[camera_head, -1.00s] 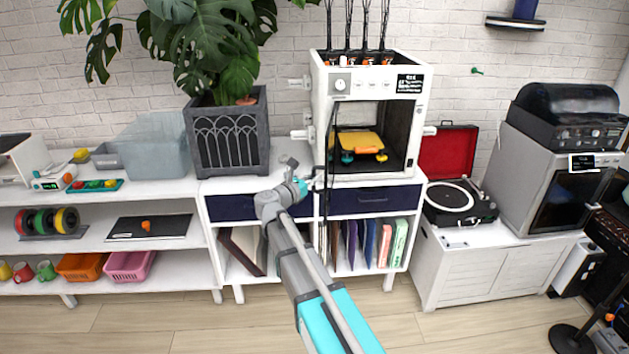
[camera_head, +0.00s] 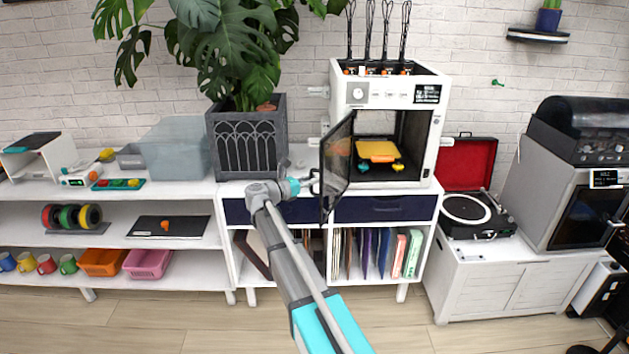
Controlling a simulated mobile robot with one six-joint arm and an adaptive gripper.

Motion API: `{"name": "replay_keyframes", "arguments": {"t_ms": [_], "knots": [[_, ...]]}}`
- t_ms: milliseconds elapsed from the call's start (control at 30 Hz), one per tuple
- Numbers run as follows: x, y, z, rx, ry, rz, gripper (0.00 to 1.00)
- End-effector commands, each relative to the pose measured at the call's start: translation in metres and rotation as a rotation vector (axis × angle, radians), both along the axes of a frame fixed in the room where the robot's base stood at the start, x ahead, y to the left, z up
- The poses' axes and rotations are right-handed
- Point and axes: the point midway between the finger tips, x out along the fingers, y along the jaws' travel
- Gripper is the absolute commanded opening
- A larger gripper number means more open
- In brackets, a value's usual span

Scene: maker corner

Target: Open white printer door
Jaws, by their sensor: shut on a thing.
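The white printer (camera_head: 436,150) stands on the white cabinet with its front opening exposed. A yellow plate (camera_head: 378,151) shows inside it. Its dark see-through door (camera_head: 337,165) stands swung out from the left side of the opening, its free edge toward me. My gripper (camera_head: 312,186) is at the left, outer side of the door, near its free edge. It is shut on the door handle, which is small and mostly hidden by the jaws.
A grey planter (camera_head: 251,135) with a large plant stands left of the printer, behind my gripper. A record player (camera_head: 470,212) with a red-lined lid is to the right. Below are dark blue drawers (camera_head: 385,207) and a shelf of upright folders. The floor in front is clear.

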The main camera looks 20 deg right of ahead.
Motion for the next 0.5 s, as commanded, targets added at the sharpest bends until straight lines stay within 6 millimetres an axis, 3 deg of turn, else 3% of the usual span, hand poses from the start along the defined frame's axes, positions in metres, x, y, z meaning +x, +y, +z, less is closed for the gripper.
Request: {"name": "replay_keyframes", "arguments": {"t_ms": [100,133,300,500], "knots": [[-0.0010,-0.0013,-0.0006,0.002,0.001,-0.003,0.00],[-0.0011,-0.0016,-0.0007,0.002,0.001,-0.003,0.21],[-0.0012,-0.0021,-0.0007,0.002,0.001,-0.003,0.52],[-0.0010,-0.0024,-0.0006,0.002,0.001,-0.003,0.52]]}}
